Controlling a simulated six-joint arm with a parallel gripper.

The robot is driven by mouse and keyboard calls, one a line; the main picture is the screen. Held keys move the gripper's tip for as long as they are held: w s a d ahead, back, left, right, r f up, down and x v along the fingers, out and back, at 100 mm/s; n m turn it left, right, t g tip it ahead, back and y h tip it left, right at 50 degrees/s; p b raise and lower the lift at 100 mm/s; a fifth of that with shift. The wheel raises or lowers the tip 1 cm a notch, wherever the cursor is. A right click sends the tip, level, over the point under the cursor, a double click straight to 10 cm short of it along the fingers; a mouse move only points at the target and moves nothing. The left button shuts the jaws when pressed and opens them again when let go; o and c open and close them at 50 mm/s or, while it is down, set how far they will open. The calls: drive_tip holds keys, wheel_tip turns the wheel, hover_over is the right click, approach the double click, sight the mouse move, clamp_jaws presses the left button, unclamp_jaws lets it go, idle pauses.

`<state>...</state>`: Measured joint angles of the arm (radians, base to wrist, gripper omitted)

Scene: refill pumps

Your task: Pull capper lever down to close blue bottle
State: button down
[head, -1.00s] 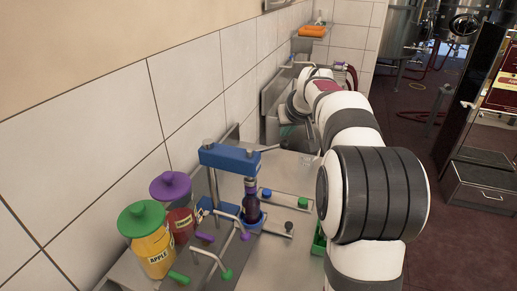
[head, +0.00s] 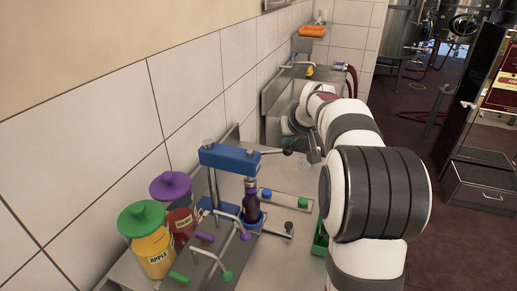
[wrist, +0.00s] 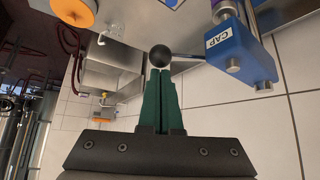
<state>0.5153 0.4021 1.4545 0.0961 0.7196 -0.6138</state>
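The blue capper head (head: 230,158) stands on a steel post; its CAP label shows in the wrist view (wrist: 232,47). Its steel lever (head: 272,152) sticks out to the right, roughly level, and ends in a dark ball knob (head: 289,143). A dark purple-looking bottle (head: 251,202) stands upright under the press in a blue holder; its top is partly hidden. My gripper (head: 305,150) is beside the knob. In the wrist view its green fingers (wrist: 163,75) are together, with the black knob (wrist: 160,55) just beyond or above the tips. I cannot tell whether they touch.
A yellow apple jar (head: 154,250) and a red jar with a purple lid (head: 178,215) stand at left. Colored-handled taps (head: 212,255) stand in front of the capper. A cap tray (head: 285,198) and a green bin (head: 320,238) lie to the right. The tiled wall is close behind.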

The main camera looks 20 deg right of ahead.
sight(291, 151)
drive_tip(key=shift+f, duration=0.1)
drive_tip(key=shift+s+d+f, duration=0.15)
drive_tip(key=shift+f, duration=0.7)
drive_tip(key=shift+s+f, duration=0.1)
drive_tip(key=shift+f, duration=0.85)
